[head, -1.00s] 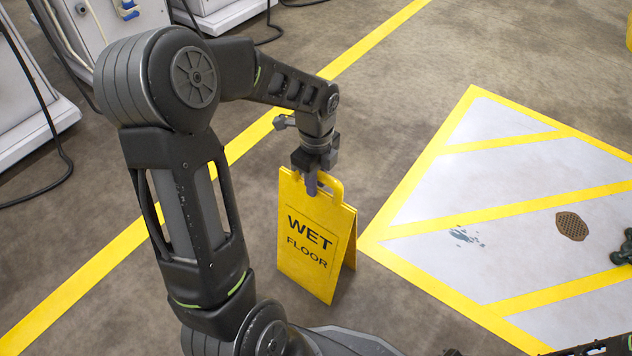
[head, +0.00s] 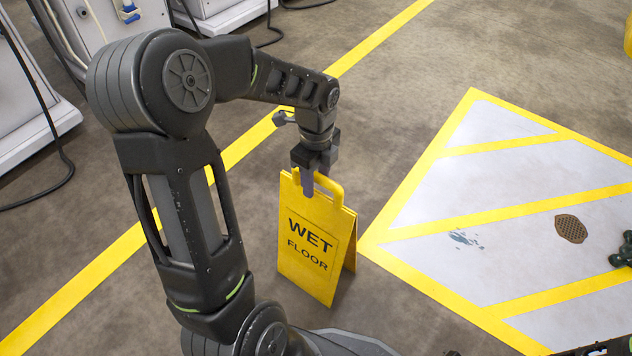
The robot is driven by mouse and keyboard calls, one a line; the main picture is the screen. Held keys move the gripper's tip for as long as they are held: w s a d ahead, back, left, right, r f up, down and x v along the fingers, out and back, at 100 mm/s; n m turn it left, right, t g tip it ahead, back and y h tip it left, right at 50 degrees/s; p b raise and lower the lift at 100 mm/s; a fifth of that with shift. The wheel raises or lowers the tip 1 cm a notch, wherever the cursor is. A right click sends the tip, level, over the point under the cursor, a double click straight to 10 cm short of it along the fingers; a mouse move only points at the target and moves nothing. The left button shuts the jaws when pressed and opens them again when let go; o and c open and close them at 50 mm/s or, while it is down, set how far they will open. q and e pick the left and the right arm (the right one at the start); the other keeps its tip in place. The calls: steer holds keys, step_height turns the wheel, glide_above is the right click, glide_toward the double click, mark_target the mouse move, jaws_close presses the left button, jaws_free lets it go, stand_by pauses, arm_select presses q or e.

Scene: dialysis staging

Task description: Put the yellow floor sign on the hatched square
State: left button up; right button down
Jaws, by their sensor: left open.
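The yellow floor sign (head: 308,262), lettered "WET FLOOR", stands upright on the brown floor just left of the hatched square. It has a handle loop at its top. My left gripper (head: 308,188) is open at the sign's top, its fingers around or right beside the handle; I cannot tell whether they touch it. The hatched square (head: 470,188) is pale grey with yellow borders and yellow diagonal stripes, and it runs off the right side of the view. My right gripper is not clearly visible; only dark parts show at the right edge.
White machines (head: 100,30) with dark cables stand at the upper left. A yellow floor line (head: 250,140) runs diagonally behind the sign. Most of the hatched square is clear.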

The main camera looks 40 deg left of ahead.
arm_select(q)
step_height(320, 180, up, 9)
steer(key=p, duration=0.3)
steer(key=shift+f, duration=0.1)
steer(key=shift+r, duration=0.55)
